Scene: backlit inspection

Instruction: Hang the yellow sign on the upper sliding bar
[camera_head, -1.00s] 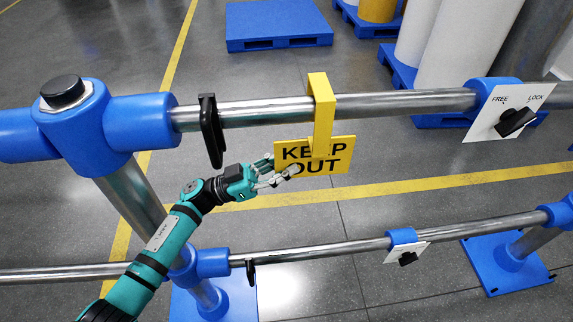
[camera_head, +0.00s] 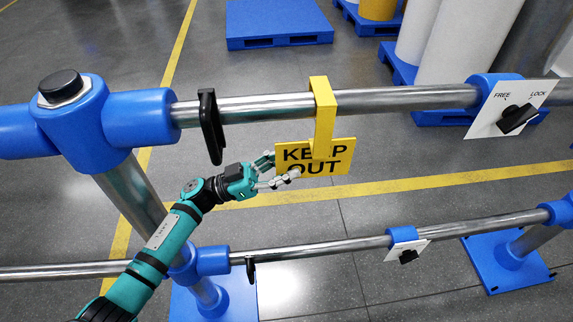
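The yellow sign (camera_head: 340,160) reads KEEP OUT. Its hook strap (camera_head: 325,112) goes over the upper sliding bar (camera_head: 400,99), and the panel hangs below the bar, slightly tilted. My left gripper (camera_head: 281,168) is at the left edge of the panel. Its fingers are apart, one at the upper left edge and one in front of the lower left corner. Whether a finger still touches the panel is hard to tell. My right gripper is out of view.
A black clip (camera_head: 210,126) sits on the upper bar left of the sign. A FREE/LOCK plate (camera_head: 510,107) with a black knob is at the right. A lower bar (camera_head: 320,248) runs below. Blue posts (camera_head: 80,120) and pallets (camera_head: 278,25) stand around.

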